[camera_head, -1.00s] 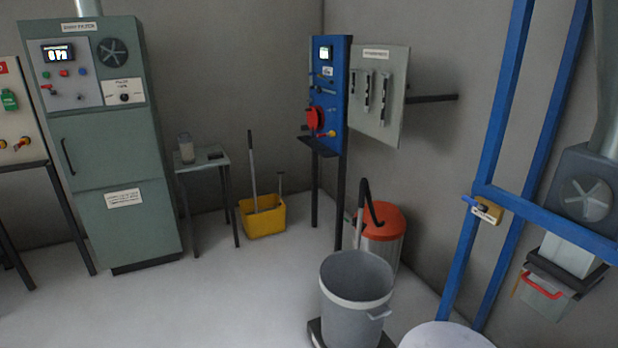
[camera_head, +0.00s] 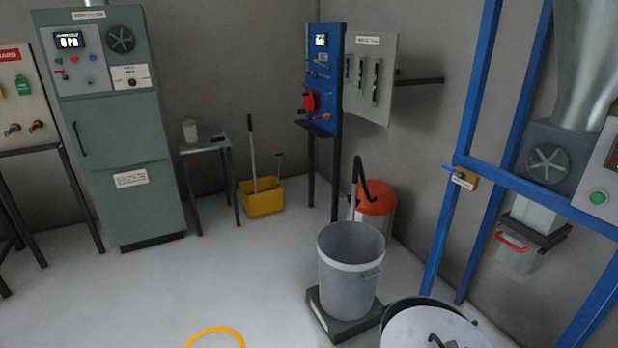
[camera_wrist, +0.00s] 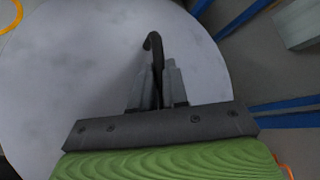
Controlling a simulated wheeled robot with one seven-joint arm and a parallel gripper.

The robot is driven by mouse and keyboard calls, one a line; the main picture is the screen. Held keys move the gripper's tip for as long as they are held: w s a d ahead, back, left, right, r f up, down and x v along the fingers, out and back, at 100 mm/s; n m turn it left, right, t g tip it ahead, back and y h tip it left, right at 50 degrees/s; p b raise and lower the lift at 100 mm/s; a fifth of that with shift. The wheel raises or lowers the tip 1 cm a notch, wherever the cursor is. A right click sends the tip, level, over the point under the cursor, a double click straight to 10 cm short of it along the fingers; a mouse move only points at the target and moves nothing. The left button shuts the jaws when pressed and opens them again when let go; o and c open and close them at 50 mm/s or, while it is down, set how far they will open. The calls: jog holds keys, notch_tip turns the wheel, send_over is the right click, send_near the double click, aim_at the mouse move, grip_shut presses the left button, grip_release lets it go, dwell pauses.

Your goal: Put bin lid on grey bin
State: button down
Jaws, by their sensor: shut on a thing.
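The grey bin (camera_head: 348,285) stands upright with an open top on a low dark platform (camera_head: 352,323) right of centre in the head view. The bin lid (camera_head: 412,332), a pale round disc with a dark curved handle, shows at the bottom right of the head view, in front of and to the right of the bin. In the wrist view the lid (camera_wrist: 70,75) fills much of the picture. My gripper (camera_wrist: 160,76) is shut on the lid's dark handle (camera_wrist: 154,44). The lid is apart from the bin. My gripper is not clear in the head view.
A dark round rim (camera_head: 392,309) shows behind the lid. A red-topped bin (camera_head: 376,199) stands behind the grey bin. A blue frame (camera_head: 452,190) rises at the right. A yellow ring (camera_head: 216,334) lies at the bottom. The floor to the left is clear.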

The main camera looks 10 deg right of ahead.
jog(key=a+r+n+y, duration=0.1)
jog(key=a+r, duration=0.3)
jog(key=a, duration=1)
jog(key=a+r+n+y, duration=0.1)
jog(key=a+r, duration=0.4)
jog(key=a, duration=0.9)
notch_tip(320, 180, up, 8)
jog(key=p, duration=0.8)
jog(key=shift+w+d, duration=0.15)
jog(key=shift+w, duration=0.05)
jog(key=shift+f, duration=0.1)
